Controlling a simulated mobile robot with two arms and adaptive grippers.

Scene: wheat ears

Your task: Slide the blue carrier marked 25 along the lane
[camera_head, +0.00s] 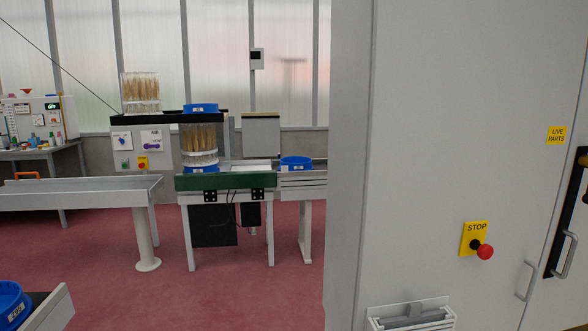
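Several round blue carriers are in view. One carrier (9,297) is cut off at the lower left corner; its pale label is too small to read surely. Another carrier (297,161) sits on the right-hand lane section (303,181). A third (201,107) sits on the black top of the machine. A further blue carrier (200,169) is under a clear holder of wheat ears (199,138) on the green-sided conveyor (225,183). I cannot tell which carrier is marked 25. Neither of my grippers shows.
A grey cabinet (430,130) with a red stop button (485,252) fills the right side. A long grey lane (80,192) runs at the left. A bench (40,152) with bottles stands at the far left. The red floor (190,290) is open ahead.

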